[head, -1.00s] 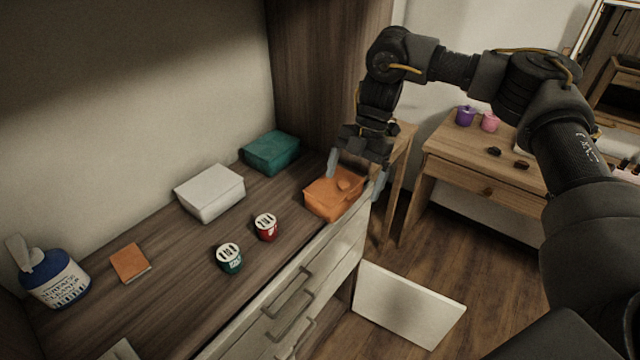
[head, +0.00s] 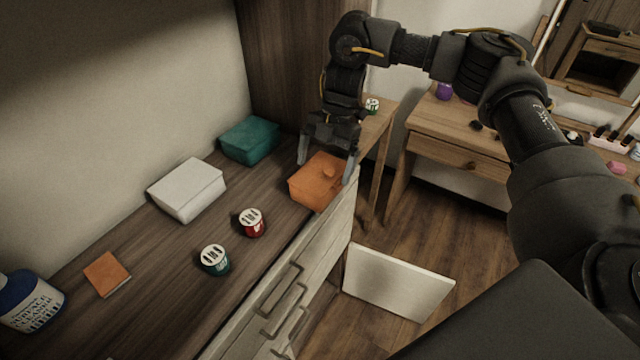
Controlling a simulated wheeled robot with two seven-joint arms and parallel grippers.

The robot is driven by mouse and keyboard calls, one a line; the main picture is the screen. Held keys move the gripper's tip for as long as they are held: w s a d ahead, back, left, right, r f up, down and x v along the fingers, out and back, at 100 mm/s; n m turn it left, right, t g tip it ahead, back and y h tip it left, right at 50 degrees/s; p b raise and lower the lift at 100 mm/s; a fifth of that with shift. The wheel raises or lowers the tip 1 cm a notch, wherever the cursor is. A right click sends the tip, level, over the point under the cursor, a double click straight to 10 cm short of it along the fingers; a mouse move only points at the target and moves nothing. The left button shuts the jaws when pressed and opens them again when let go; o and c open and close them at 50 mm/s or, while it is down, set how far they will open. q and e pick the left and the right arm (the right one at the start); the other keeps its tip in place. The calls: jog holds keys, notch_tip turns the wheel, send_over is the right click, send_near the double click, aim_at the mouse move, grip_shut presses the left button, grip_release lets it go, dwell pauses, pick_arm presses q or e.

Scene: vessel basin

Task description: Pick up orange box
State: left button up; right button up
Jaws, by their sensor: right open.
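My right gripper (head: 326,172) points down over the box. Its fingers are spread apart, one at the box's far left side and one at its right side. I cannot tell whether the fingers touch the box. My left gripper is not in the head view.
A teal box (head: 250,141) and a white box (head: 187,190) stand left of the orange box. A red cup (head: 252,223), a green cup (head: 215,261), an orange notebook (head: 107,274) and a blue bottle (head: 30,302) share the dresser top (head: 160,295).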

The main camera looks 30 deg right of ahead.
aim_at(323, 173)
jog(key=x, duration=0.4)
jog(key=shift+s+f, duration=0.1)
jog(key=shift+f, duration=0.15)
jog(key=c, duration=0.7)
jog(key=shift+o, duration=0.2)
jog(key=shift+r, duration=0.1)
